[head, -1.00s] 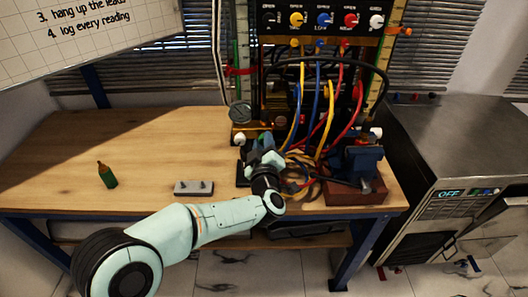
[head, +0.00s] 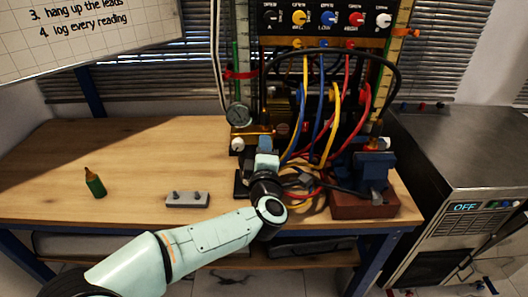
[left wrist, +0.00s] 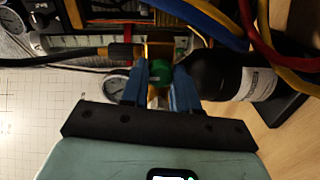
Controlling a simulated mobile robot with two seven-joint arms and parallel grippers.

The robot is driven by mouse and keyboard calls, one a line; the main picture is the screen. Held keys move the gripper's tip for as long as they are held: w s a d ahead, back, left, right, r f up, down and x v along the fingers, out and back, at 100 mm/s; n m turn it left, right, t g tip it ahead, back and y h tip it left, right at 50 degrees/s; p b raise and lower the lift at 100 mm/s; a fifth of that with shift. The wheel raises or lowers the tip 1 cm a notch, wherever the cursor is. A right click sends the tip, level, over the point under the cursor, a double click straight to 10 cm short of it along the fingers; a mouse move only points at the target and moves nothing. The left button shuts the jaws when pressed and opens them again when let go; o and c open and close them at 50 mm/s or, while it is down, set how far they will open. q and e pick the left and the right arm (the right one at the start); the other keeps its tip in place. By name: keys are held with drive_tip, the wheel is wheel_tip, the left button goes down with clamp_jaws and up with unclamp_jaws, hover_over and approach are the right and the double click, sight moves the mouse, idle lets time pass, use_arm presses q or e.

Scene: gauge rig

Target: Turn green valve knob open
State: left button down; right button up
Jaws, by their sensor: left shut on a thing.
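The green valve knob (left wrist: 158,73) sits on brass fittings in the left wrist view. The blue fingers of my left gripper (left wrist: 160,85) stand on either side of it, shut on it. In the head view my left gripper (head: 267,148) reaches into the foot of the gauge rig. Its own body hides the knob there, and how far the knob is turned cannot be told.
A round gauge (head: 238,115) stands just left of the gripper. Red, blue and yellow hoses (head: 322,110) hang close on the right. A blue vise (head: 372,172) is further right.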

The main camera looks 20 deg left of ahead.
drive_tip(key=shift+w+d+f, duration=0.1)
drive_tip(key=shift+w, duration=0.05)
use_arm(q)
drive_tip(key=c, duration=0.8)
unclamp_jaws()
drive_tip(key=shift+c, duration=0.2)
drive_tip(key=shift+s+d, duration=0.1)
drive_tip(key=v, duration=1.3)
drive_tip(key=shift+p, duration=0.45)
use_arm(e)
drive_tip(key=shift+s+a+r, duration=0.4)
drive_tip(key=shift+s+r, duration=0.1)
drive_tip(key=shift+s, duration=0.25)
use_arm(q)
drive_tip(key=shift+s, duration=0.1)
